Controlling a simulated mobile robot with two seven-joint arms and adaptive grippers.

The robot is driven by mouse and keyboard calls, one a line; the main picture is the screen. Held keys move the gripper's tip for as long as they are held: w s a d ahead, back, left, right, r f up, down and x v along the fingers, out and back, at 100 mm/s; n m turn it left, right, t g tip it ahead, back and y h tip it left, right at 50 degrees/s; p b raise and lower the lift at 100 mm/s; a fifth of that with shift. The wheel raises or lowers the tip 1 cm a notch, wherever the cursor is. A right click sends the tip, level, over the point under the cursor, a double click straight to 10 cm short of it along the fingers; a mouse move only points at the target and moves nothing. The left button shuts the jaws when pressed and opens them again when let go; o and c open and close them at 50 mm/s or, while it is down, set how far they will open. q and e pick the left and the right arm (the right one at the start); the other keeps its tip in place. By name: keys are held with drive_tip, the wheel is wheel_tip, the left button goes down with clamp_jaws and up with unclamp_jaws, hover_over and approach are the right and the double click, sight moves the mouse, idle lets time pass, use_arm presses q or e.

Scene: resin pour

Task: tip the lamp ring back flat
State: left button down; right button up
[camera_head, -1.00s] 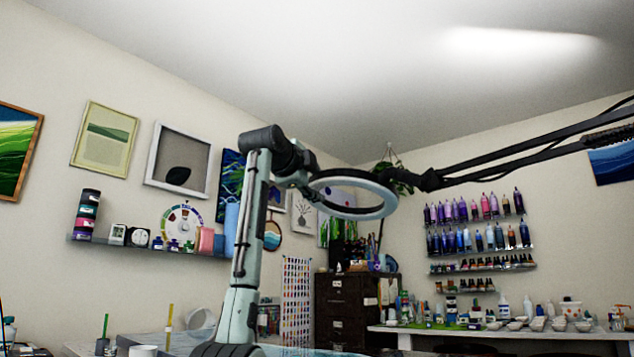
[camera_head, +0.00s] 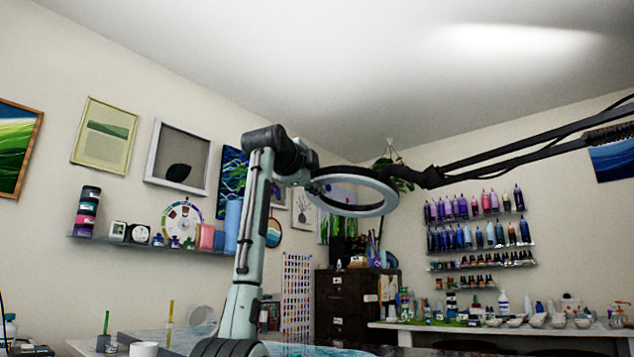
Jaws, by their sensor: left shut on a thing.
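The lamp ring (camera_head: 352,210) hangs in mid-air near the middle of the view, seen from below as a narrow ellipse. It sits close to level, with a slight tilt. Its right side joins the black jointed lamp arm (camera_head: 490,165), which comes in from the right edge. My left gripper (camera_head: 310,186) reaches up from below and is shut on the ring's left edge. Its fingers are small and dark here, so the exact contact is hard to see. My right gripper is not in view.
A wall shelf (camera_head: 150,243) with jars is left of my arm. A dark drawer cabinet (camera_head: 335,300) stands behind, below the ring. Bottle racks (camera_head: 480,250) and a white bench (camera_head: 450,328) with cups are at right. The air around the ring is clear.

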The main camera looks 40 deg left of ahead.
use_arm(q)
drive_tip(key=shift+a+f, duration=0.1)
drive_tip(key=shift+f, duration=0.3)
wheel_tip(320, 180, down, 10)
drive_tip(key=n+g+h, duration=0.1)
drive_tip(key=n+g, duration=0.2)
drive_tip(key=shift+d+f+n+b, duration=0.2)
drive_tip(key=shift+n+b, duration=0.1)
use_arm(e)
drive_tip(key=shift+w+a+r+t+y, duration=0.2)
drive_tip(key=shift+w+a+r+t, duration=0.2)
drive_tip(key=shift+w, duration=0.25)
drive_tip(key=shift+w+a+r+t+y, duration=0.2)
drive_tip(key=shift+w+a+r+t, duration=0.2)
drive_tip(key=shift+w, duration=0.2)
use_arm(q)
drive_tip(key=c, duration=1.3)
unclamp_jaws()
drive_tip(key=shift+s, duration=0.15)
drive_tip(key=v, duration=1.1)
drive_tip(key=shift+s+r, duration=0.2)
drive_tip(key=shift+s, duration=0.2)
